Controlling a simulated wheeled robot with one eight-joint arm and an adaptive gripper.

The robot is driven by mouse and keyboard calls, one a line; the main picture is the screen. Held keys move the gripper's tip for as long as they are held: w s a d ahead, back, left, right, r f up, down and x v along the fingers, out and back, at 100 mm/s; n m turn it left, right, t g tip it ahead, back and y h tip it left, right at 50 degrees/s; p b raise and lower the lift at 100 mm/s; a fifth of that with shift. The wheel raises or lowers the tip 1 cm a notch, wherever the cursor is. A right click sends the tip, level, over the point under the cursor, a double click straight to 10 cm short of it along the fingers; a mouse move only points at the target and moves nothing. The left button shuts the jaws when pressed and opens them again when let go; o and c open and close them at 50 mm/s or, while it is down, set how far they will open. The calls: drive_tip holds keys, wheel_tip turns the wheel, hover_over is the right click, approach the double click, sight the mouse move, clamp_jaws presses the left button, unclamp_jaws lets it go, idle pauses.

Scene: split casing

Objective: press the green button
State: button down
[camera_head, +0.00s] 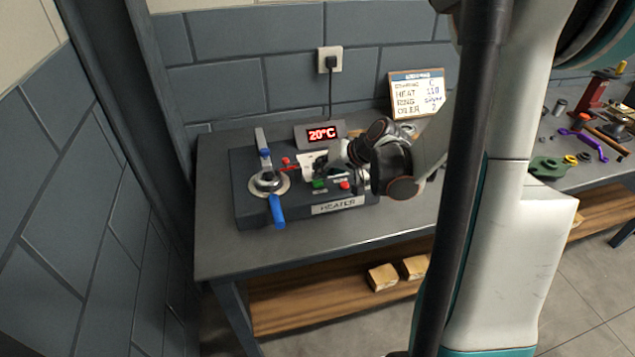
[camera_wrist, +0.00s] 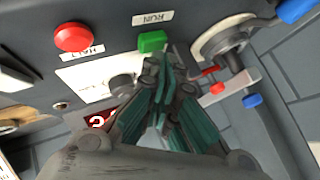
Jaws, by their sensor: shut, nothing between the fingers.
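The green button (camera_head: 319,184) sits on the front part of the dark heater box (camera_head: 262,214), left of a red button (camera_head: 345,186). In the wrist view the green button (camera_wrist: 152,41) is under a RUN label and the red button (camera_wrist: 73,37) is by a HALT label. My gripper (camera_head: 326,164) is shut and empty, over the heater box just behind the green button. In the wrist view its fingertips (camera_wrist: 166,72) appear close to the green button's edge; I cannot tell whether they touch it.
A clamp with a blue handle (camera_head: 277,211) stands on the heater's left. A display (camera_head: 321,134) behind reads 20°C. A dark knob (camera_wrist: 122,84) on a pale plate lies near the fingers. A sign (camera_head: 416,94) stands at the back. The table's front left is clear.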

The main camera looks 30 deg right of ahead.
drive_tip(key=shift+f+b, duration=0.5)
drive_tip(key=shift+f, duration=0.05)
idle(0.5)
drive_tip(key=shift+r, duration=0.1)
drive_tip(key=shift+r+p, duration=0.7)
drive_tip(key=shift+r, duration=0.2)
drive_tip(key=shift+r+p, duration=1.9)
drive_tip(key=shift+r, duration=0.65)
drive_tip(key=shift+f, duration=0.1)
